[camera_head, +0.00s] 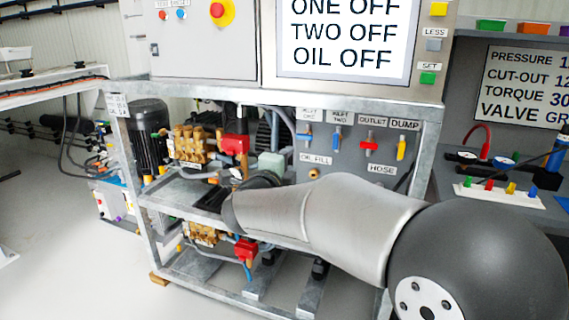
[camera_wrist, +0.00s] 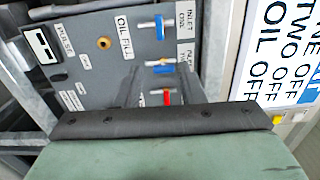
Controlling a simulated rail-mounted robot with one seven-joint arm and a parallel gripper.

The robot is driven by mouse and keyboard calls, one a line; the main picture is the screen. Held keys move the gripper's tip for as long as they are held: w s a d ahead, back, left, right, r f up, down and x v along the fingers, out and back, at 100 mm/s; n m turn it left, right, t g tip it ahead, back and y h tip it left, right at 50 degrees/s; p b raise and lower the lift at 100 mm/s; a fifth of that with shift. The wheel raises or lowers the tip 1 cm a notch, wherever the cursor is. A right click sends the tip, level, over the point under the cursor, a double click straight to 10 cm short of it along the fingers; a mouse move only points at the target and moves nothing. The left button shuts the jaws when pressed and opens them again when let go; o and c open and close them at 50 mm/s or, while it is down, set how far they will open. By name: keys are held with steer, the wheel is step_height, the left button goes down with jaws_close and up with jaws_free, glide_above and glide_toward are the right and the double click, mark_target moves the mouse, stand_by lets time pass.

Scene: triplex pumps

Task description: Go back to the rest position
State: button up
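My gripper (camera_head: 270,164) is at the end of my arm, reaching into the pump rig's metal frame (camera_head: 433,130) in front of the valve panel. In the head view only a small pale green part of it shows beyond the dark wrist. In the wrist view its green body and black front edge (camera_wrist: 165,120) fill the bottom. The fingers are not clear against the grey panel, so I cannot tell whether they are apart. I see nothing held.
The valve panel (camera_head: 325,150) carries blue, red (camera_head: 369,146) and yellow (camera_head: 401,147) levers. Pumps (camera_head: 190,145) and a black motor (camera_head: 148,130) sit left of my arm. A control box with a sign (camera_head: 345,35) stands above. A shelf (camera_head: 500,197) is at right; open floor (camera_head: 60,240) at left.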

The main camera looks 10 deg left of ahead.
steer(key=shift+s+a, duration=0.15)
steer(key=shift+s, duration=0.55)
steer(key=s+d+r+n+g+y+p, duration=0.4)
steer(key=r+n+y+p, duration=0.35)
steer(key=n+p, duration=0.55)
steer(key=s+d+n+g+h+p, duration=0.1)
steer(key=s+d+g+p, duration=0.3)
steer(key=s, duration=0.5)
steer(key=s+d+f+n+g+h+p, duration=0.1)
steer(key=s+d+n+g+p, duration=0.3)
steer(key=s+d, duration=0.5)
steer(key=s+d+f+n+g+h+p, duration=0.1)
steer(key=s+d+n+g+p, duration=0.2)
steer(key=s, duration=0.8)
steer(key=d+g+p, duration=0.2)
steer(key=d+p, duration=0.1)
steer(key=p, duration=0.1)
steer(key=shift+d, duration=0.25)
steer(key=shift+f, duration=0.1)
